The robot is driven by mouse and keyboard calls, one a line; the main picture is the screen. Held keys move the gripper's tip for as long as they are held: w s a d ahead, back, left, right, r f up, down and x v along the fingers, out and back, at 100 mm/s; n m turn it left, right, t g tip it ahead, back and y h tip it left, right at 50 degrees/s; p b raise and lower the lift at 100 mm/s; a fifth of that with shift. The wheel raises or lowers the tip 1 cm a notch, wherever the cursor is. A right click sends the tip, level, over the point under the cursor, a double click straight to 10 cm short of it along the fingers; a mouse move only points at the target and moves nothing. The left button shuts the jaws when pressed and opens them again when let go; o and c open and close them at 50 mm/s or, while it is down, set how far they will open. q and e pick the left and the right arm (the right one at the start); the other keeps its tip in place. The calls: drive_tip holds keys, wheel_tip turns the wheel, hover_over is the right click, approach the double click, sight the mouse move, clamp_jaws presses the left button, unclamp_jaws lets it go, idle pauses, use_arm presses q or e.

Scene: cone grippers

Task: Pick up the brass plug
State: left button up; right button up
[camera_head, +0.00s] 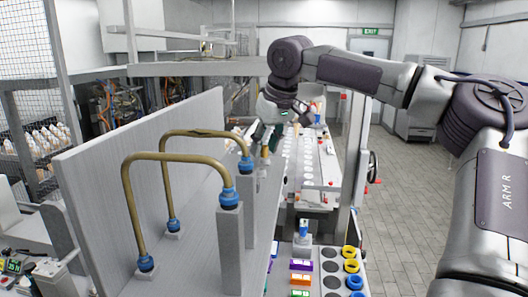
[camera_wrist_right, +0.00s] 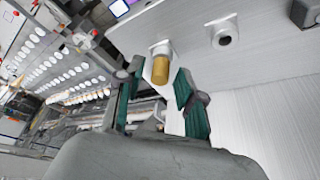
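The brass plug (camera_wrist_right: 160,70) shows in the right wrist view as a short gold cylinder sticking out of a pale fitting on a light grey panel. My right gripper (camera_wrist_right: 159,90) has its two green-padded fingers spread on either side of the plug, with gaps visible. Whether the fingers reach past the plug's end is hard to tell. In the head view my right gripper (camera_head: 268,138) is at the far end of the grey panel, pointing down. My left gripper is not in view.
Two bent brass pipes (camera_head: 180,157) with blue fittings stand beside the tall grey panel (camera_head: 95,180), near the right gripper. A second pale fitting (camera_wrist_right: 225,35) projects from the panel. A tray with colored blocks and yellow rings (camera_head: 351,266) is at the bottom. The tiled floor at right is clear.

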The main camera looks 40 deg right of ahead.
sight(268, 156)
drive_tip(key=c, duration=0.5)
clamp_jaws()
drive_tip(key=shift+r, duration=0.45)
drive_tip(key=r, duration=0.2)
drive_tip(key=d+r+b, duration=0.1)
drive_tip(key=shift+w+r, duration=0.1)
drive_tip(key=shift+r, duration=0.25)
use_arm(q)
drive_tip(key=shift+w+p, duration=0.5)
use_arm(e)
drive_tip(key=w+d+r, duration=0.1)
drive_tip(key=d+r, duration=0.5)
drive_tip(key=d, duration=0.4)
drive_tip(key=shift+d+r, duration=0.2)
drive_tip(key=shift+w+d, duration=0.1)
drive_tip(key=shift+d, duration=0.05)
